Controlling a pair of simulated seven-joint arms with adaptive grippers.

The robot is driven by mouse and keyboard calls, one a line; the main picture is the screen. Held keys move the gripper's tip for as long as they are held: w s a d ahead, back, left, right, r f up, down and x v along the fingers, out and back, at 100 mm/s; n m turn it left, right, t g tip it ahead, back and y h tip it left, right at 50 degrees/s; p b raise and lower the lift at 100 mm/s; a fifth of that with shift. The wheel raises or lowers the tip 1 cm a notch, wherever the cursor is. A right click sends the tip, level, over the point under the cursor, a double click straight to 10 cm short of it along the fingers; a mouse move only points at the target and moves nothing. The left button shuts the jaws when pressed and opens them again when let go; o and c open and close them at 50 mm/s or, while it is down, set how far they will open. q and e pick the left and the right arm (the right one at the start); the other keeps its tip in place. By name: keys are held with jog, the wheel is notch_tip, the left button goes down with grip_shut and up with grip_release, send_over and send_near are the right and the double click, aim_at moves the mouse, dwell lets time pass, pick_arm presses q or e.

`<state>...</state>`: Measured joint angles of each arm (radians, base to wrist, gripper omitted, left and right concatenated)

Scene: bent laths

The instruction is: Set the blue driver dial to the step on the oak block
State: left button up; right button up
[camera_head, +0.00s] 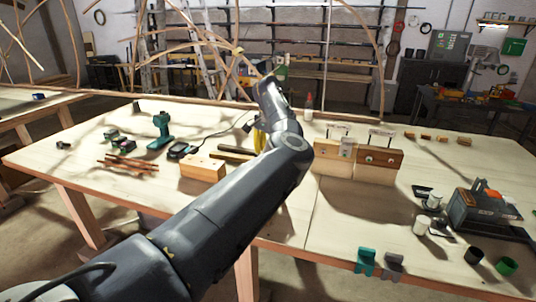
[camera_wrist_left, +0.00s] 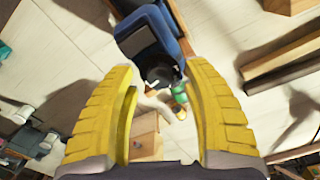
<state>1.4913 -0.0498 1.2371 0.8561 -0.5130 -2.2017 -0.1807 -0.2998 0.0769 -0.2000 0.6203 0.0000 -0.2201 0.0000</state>
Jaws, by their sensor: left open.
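My left gripper (camera_head: 261,140) is above the middle of the bench in the head view, its yellow fingers mostly hidden behind my arm. In the left wrist view its two yellow fingers (camera_wrist_left: 163,100) are spread apart with nothing gripped. A dark blue driver (camera_wrist_left: 174,22) with a black round end lies beyond the fingertips, that end showing between them. Its dial and setting cannot be read. A light wooden block (camera_wrist_left: 145,125) shows partly behind the left finger. In the head view a light wooden block (camera_head: 203,168) sits left of my arm; I cannot tell which block is oak. My right gripper is not seen.
A teal drill (camera_head: 161,128) stands on the bench at the left, near reddish sticks (camera_head: 128,162). Two wooden blocks (camera_head: 379,162) stand right of my arm. A grey and orange machine (camera_head: 484,209) is at the right.

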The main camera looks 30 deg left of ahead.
pick_arm(q)
jog(key=shift+f, duration=0.2)
grip_shut()
dwell(0.4)
